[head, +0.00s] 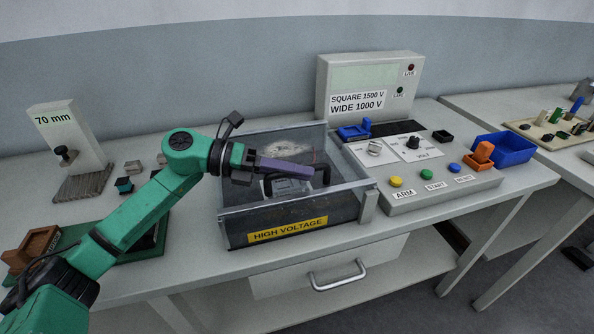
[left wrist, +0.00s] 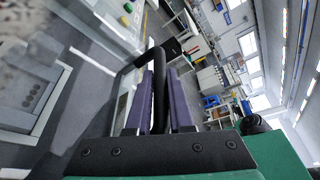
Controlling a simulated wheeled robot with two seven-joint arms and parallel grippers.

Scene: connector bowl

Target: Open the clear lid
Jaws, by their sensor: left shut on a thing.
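The grey box (head: 345,207) with a yellow HIGH VOLTAGE label (head: 288,229) stands on the bench in the head view. The clear lid (head: 250,204) appears to lie over its top; whether it is slightly raised I cannot tell. Its black bar handle (head: 326,175) stands up from the lid. My left gripper (head: 311,173), with purple fingers, reaches in from the left over the lid and is shut on the handle. In the left wrist view the black handle (left wrist: 159,82) runs between the two purple fingers (left wrist: 160,100). My right gripper is not in view.
A control panel (head: 437,186) with coloured buttons stands right of the box, with a white sign unit (head: 370,86) behind. A blue bin (head: 508,150) is further right. A 70 mm stand (head: 64,132) is at left. A drawer (head: 300,273) sits below the bench top.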

